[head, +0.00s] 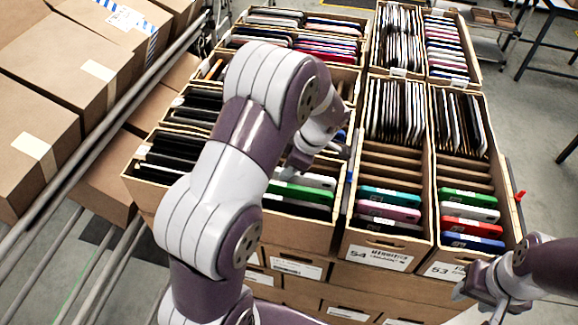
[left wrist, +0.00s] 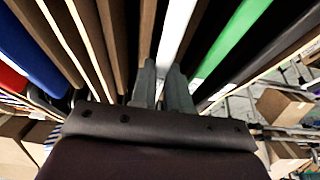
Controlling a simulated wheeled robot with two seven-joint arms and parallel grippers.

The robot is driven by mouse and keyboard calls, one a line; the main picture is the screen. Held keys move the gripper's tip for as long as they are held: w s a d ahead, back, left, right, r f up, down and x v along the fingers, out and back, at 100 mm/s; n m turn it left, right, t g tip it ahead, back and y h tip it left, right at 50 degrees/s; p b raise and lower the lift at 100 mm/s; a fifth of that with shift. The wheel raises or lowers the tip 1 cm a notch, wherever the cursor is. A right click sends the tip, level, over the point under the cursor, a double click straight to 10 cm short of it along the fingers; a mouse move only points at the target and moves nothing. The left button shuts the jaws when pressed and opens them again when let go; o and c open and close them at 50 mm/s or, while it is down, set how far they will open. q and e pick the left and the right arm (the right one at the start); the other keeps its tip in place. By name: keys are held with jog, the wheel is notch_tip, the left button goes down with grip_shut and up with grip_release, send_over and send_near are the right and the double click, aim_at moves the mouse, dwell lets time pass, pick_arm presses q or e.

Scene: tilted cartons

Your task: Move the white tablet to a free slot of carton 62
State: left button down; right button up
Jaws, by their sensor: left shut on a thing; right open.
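The white tablet (left wrist: 177,32) stands between the fingers of my left gripper (left wrist: 163,85) in the left wrist view, with a black item and a green tablet (left wrist: 232,45) to its right. In the head view my left gripper (head: 297,160) reaches down into the front left carton (head: 300,233), just behind the green tablet (head: 300,193). A white edge (head: 318,180) shows there, probably the same white tablet. My arm hides much of this carton. My right gripper (head: 487,287) is open and empty at the lower right. I cannot read a label 62 on any carton.
Carton 54 (head: 376,258) and carton 53 (head: 447,270) stand to the right, with tablets in front and bare brown dividers in their middles. More filled cartons stand behind. Metal rails (head: 105,100) and large closed boxes (head: 85,68) are at the left.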

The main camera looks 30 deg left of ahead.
pick_arm(q)
jog(key=c, duration=1)
grip_release()
jog(key=shift+c, duration=0.2)
jog(key=shift+d+r, duration=0.15)
jog(key=shift+r, duration=0.25)
jog(key=b+v, duration=0.2)
jog(key=v, duration=1)
